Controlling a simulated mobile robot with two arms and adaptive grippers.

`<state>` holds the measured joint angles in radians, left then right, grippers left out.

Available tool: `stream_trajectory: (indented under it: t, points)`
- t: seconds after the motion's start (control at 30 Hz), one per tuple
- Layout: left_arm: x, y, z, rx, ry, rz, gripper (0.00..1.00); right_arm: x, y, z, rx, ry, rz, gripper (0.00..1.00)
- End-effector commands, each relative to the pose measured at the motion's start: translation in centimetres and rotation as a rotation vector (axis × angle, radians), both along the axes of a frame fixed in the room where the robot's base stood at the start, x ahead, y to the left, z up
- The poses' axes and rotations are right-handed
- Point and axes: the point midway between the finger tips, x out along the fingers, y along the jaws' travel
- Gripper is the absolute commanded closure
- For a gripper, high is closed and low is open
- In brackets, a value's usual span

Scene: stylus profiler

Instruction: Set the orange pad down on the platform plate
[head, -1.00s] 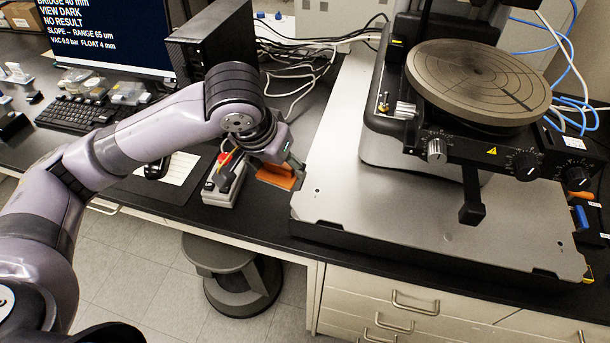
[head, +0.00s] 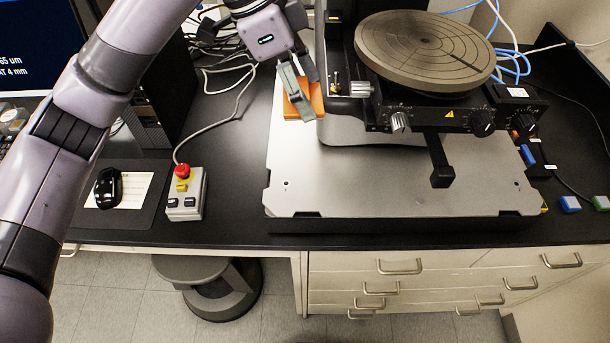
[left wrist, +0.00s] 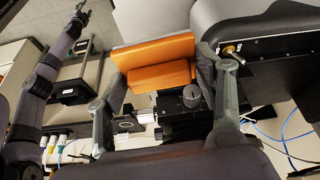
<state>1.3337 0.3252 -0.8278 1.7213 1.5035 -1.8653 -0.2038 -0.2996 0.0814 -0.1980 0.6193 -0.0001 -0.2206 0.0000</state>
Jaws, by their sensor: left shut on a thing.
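The orange pad (head: 305,101) is a flat orange block, held between the fingers of my left gripper (head: 302,92). It is over the left back part of the grey metal platform plate (head: 370,185), left of the round stage. I cannot tell whether its underside touches the plate. In the left wrist view the orange pad (left wrist: 155,62) shows between the two fingertips, with a stepped shape. In that view another arm of mine stands at the left edge; its end (left wrist: 80,14) is too small to read.
The round grooved stage (head: 425,50) and its black base with knobs (head: 400,122) stand close right of the pad. A control box with a red button (head: 185,195) and a mouse (head: 107,187) lie to the left. Cables run behind. The plate's front is clear.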

Motion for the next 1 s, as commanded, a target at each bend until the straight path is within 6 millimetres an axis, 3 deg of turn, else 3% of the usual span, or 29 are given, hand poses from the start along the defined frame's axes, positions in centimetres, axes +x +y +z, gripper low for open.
stream_trajectory:
  t: [0.07,0.17,0.6,0.73,1.0]
  points:
    - [-0.2,-0.5,0.5,0.001,0.001,-0.047,0.64,0.0,0.0,0.1,0.0,0.001,0.0,0.6]
    - [-0.3,-0.7,-0.3,0.003,0.004,-0.072,0.64,-0.1,0.0,0.3,0.0,0.001,0.001,0.6]
    - [-0.4,-0.6,-11.5,0.003,0.006,-0.071,0.64,-0.1,0.1,2.4,0.001,0.0,0.003,0.6]
    - [-0.4,-0.6,-13.8,0.003,0.002,-0.071,0.64,-0.1,0.1,2.7,0.002,0.0,0.003,0.6]
    - [-0.3,-0.6,-16.0,0.003,0.002,-0.07,0.64,-0.1,0.2,3.1,0.003,0.0,0.002,0.6]
